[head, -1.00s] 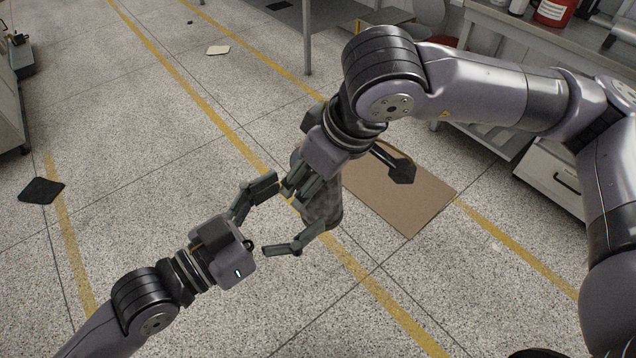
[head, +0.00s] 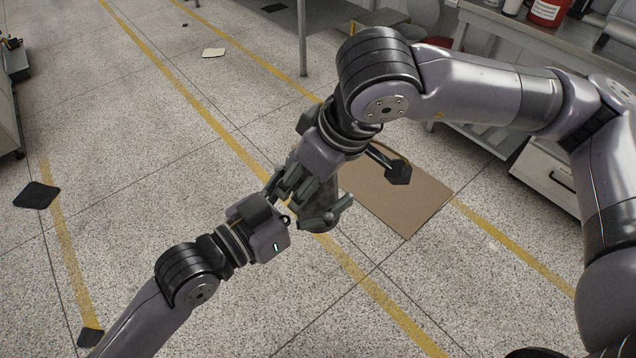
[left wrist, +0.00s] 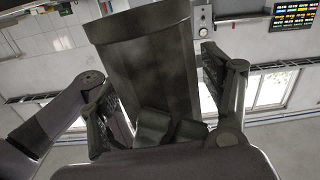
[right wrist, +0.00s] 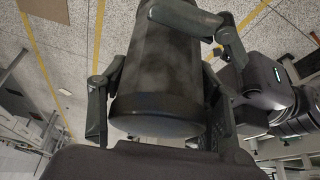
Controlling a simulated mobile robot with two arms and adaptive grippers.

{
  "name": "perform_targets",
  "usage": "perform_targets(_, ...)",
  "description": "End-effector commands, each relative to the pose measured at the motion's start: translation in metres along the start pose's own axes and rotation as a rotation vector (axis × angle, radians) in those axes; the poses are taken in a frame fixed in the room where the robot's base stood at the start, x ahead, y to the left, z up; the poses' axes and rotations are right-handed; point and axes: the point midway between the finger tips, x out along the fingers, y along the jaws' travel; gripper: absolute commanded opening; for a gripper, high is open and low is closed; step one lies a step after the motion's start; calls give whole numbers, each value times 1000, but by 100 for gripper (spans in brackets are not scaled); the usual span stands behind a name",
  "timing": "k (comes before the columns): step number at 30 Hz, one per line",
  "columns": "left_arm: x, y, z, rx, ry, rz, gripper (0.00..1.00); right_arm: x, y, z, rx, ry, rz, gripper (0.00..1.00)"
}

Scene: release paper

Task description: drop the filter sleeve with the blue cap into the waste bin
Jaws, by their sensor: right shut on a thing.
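A dark grey cylinder (head: 326,192), apparently the filter sleeve, hangs upright in my right gripper (head: 297,188), which is shut on it. It fills the middle of the right wrist view (right wrist: 165,75) and of the left wrist view (left wrist: 150,65). I cannot make out a waste bin in any view.
A flat brown board (head: 415,205) lies on the floor behind the grippers. A bench (head: 480,30) with a red container (head: 548,12) and a drawer cabinet (head: 550,165) stand at the right. Dark flat pieces (head: 37,195) lie at the left. The middle floor is mostly clear.

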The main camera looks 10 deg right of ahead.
Motion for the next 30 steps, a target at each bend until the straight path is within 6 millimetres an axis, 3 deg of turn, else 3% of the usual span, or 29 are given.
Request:
perform_targets(20, 0, -1, 0, 1, -1, -2, 24, 0, -1, 0, -1, -1, -1, 0)
perform_targets(21, 0, -1, -1, 1, 1, -2, 23, 0, -1, 0, -1, -1, -2, 58)
perform_targets(30, 0, -1, -1, 1, 2, -1, 22, 0, 0, 0, 0, -1, -1, 78)
